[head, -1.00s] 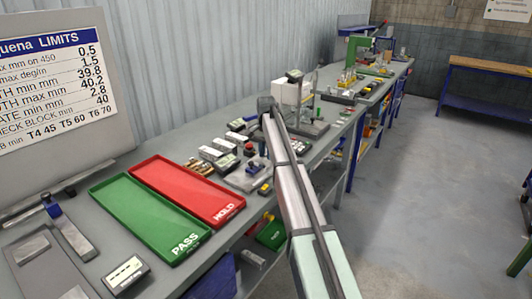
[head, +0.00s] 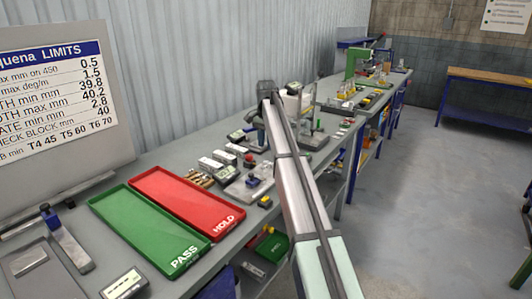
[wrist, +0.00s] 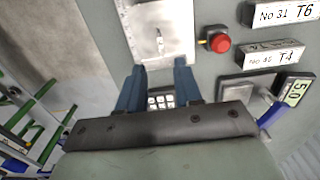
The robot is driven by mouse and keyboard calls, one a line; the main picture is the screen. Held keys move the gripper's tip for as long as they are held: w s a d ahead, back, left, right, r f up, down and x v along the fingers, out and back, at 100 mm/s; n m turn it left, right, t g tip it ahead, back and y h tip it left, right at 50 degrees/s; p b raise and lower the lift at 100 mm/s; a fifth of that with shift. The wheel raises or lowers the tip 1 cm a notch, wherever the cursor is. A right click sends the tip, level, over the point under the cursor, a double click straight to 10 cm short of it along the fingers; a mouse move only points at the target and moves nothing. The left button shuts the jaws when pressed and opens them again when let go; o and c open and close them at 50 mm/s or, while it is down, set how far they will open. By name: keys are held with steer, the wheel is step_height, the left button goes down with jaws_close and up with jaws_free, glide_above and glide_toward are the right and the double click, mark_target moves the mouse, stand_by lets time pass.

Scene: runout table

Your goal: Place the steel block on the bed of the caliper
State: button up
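My gripper (wrist: 160,82) shows in the wrist view as two blue fingers, spread apart with nothing held between them. A small keypad-like thing shows below the gap.
Labelled white blocks (wrist: 274,53) and a red button (wrist: 220,43) lie close to the right of the fingers. A pale plate (wrist: 162,30) is just ahead. The red HOLD tray (head: 188,200) and green PASS tray (head: 147,230) lie on the near bench. The bench edge drops to the floor.

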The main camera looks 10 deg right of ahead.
steer(key=shift+r, duration=1.05)
